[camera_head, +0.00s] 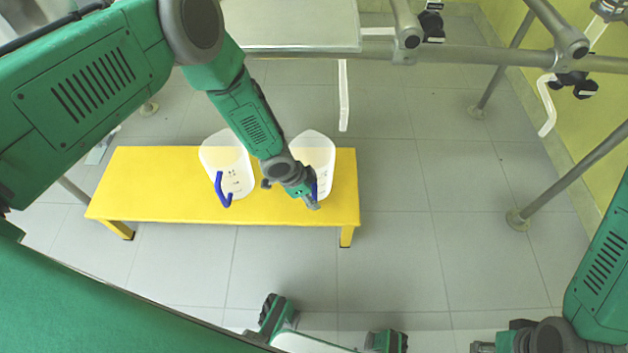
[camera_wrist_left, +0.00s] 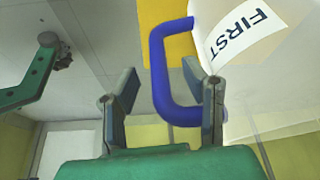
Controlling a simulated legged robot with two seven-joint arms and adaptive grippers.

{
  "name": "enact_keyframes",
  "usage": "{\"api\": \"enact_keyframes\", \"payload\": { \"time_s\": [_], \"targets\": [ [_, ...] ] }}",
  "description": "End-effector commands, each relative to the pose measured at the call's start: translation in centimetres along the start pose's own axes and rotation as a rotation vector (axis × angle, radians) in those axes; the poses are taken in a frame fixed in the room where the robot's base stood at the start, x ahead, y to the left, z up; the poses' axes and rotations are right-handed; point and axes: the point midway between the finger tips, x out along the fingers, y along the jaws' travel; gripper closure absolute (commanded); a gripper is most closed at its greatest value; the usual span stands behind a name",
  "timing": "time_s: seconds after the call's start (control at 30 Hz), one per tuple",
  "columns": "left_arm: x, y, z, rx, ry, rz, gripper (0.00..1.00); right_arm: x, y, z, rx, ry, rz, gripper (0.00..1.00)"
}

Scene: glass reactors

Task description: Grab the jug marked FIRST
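The jug marked FIRST (camera_wrist_left: 238,35) has a white label with dark letters and a blue handle (camera_wrist_left: 160,75) in the left wrist view. In the head view, a pale translucent jug (camera_head: 318,150) stands on the right part of the yellow bench, partly hidden by my left arm. My left gripper (camera_head: 313,203) is at this jug's handle side. In the left wrist view its fingers (camera_wrist_left: 166,108) are apart, with the handle's long bar showing between them; contact is not visible. My right gripper (camera_head: 482,347) shows only in part at the bottom edge.
A second translucent jug (camera_head: 226,160) with a blue handle stands left of it on the yellow bench (camera_head: 150,185). Metal frame legs (camera_head: 570,170) and a rail (camera_head: 480,56) are at the right and back. Tiled floor in front is clear.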

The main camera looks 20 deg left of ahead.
Motion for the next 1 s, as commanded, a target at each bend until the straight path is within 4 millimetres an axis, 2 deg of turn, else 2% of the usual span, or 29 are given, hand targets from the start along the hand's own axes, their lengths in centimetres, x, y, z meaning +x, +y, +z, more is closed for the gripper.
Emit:
{"api": "enact_keyframes", "payload": {
  "time_s": [0.03,0.1,0.33,0.37,0.4,0.47,0.83,1.0],
  "targets": [
    [0.8,-0.1,0.2,-0.002,0.001,-0.001,0.61,0.5,0.0,0.0,0.0,0.0,0.0,0.6],
    [1.2,-0.1,0.2,-0.003,0.002,0.0,0.61,0.7,0.0,0.0,0.0,0.0,0.0,0.6],
    [1.2,-0.1,0.1,-0.002,0.0,-0.001,0.61,0.6,0.0,0.0,-0.001,0.001,0.0,0.6],
    [1.2,-0.1,0.1,-0.002,0.0,-0.001,0.64,0.6,0.0,0.0,-0.001,0.001,0.0,0.6],
    [1.2,-0.1,0.0,-0.002,-0.001,-0.001,0.78,0.6,0.0,0.0,-0.001,0.001,0.0,0.6],
    [1.2,-0.1,0.0,-0.002,-0.001,-0.001,0.99,0.6,0.0,0.0,-0.001,0.001,0.0,0.6],
    [1.1,-0.1,0.0,-0.001,0.001,-0.002,1.0,0.5,0.0,0.0,0.0,0.001,0.0,0.6],
    [0.2,-0.2,-0.4,-0.001,0.002,-0.003,1.0,0.0,0.0,0.0,0.0,0.001,0.0,0.6]
  ]
}}
